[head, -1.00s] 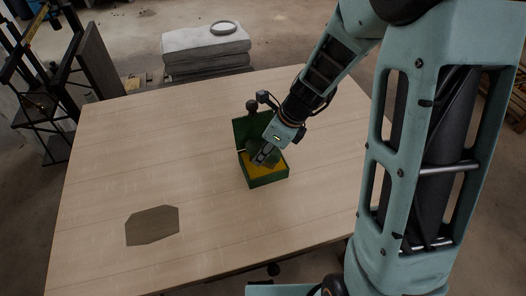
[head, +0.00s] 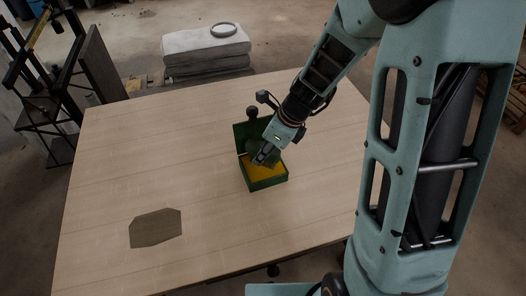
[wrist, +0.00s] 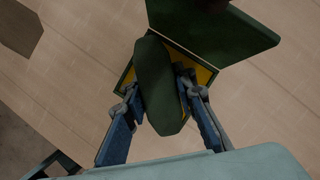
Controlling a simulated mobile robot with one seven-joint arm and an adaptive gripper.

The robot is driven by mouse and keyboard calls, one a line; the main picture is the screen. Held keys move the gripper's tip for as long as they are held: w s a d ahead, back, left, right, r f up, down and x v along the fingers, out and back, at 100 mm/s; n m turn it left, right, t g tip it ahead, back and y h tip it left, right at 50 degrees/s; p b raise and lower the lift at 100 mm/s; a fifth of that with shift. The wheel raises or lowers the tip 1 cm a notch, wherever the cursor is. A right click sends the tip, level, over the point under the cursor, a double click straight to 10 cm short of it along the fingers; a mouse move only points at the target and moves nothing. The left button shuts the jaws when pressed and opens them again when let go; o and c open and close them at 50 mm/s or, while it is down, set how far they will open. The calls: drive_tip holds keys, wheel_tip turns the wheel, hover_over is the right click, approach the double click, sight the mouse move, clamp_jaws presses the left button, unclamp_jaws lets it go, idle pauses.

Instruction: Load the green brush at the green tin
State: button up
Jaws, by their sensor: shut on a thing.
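The green tin (head: 270,183) stands on the table with its lid (wrist: 225,32) open at the back and yellow inside. My gripper (head: 261,160) is over the tin, its fingertips low at the opening. In the wrist view, my gripper (wrist: 158,92) is shut on the long, round-ended green brush (wrist: 156,78), a finger on each side. The brush lies over the tin opening and hides much of the yellow. I cannot tell whether its underside touches the yellow.
A dark round knob (head: 252,111) shows above the lid; its base is hidden. A flat brown patch (head: 155,228) lies on the table (head: 150,165) at the front left. A grey stack (head: 205,55) stands beyond the far edge.

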sight(260, 145)
drive_tip(key=shift+r+p, duration=2.1)
drive_tip(key=shift+r, duration=0.35)
drive_tip(key=shift+f, duration=0.1)
